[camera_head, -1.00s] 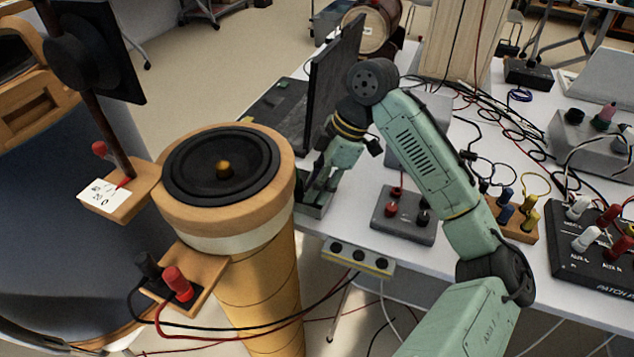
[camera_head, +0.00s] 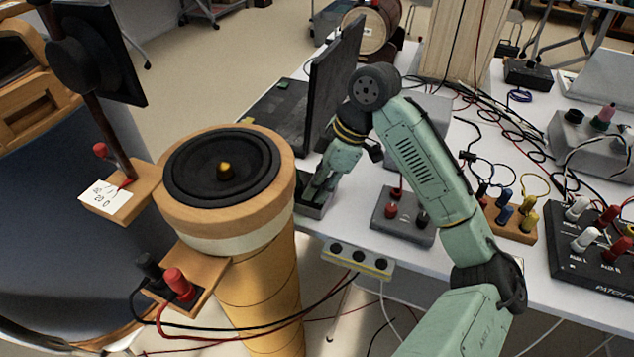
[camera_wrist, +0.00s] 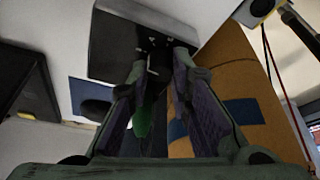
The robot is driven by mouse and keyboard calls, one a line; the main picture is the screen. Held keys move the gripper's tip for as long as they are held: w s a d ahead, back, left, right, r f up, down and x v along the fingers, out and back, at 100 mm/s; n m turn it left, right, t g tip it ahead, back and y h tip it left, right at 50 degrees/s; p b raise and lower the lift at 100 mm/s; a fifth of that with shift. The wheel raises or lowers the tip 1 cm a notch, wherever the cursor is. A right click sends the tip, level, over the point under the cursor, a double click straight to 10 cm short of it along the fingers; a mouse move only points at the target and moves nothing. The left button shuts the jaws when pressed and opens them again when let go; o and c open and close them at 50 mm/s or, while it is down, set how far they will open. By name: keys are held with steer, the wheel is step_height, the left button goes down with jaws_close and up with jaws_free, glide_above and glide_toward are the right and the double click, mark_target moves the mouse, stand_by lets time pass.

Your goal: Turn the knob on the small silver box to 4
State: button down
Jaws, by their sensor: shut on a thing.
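The small silver box (camera_head: 318,212) sits at the left edge of the white table, just right of the speaker column. My gripper (camera_head: 314,188) points down at its top. In the wrist view the box (camera_wrist: 112,48) is a grey block with a dark panel. My gripper's fingers (camera_wrist: 158,55) close around a dark knob (camera_wrist: 160,70) on that panel. The fingers cover most of the knob, and its scale and pointer cannot be read.
The wooden speaker column (camera_head: 235,215) stands close left of my gripper. A black monitor (camera_head: 333,85) stands behind it. A grey box with red and black terminals (camera_head: 400,222) is to the right. A power strip (camera_head: 357,260) hangs along the table's front edge.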

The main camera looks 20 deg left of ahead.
steer(key=shift+m+t+p, duration=0.55)
steer(key=shift+m+t, duration=0.35)
steer(key=shift+m, duration=1.4)
steer(key=c, duration=1.5)
jaws_free()
steer(key=shift+o, duration=0.2)
steer(key=shift+d, duration=0.1)
steer(key=v, duration=1.2)
steer(key=shift+d, duration=0.2)
steer(key=shift+s+f, duration=0.1)
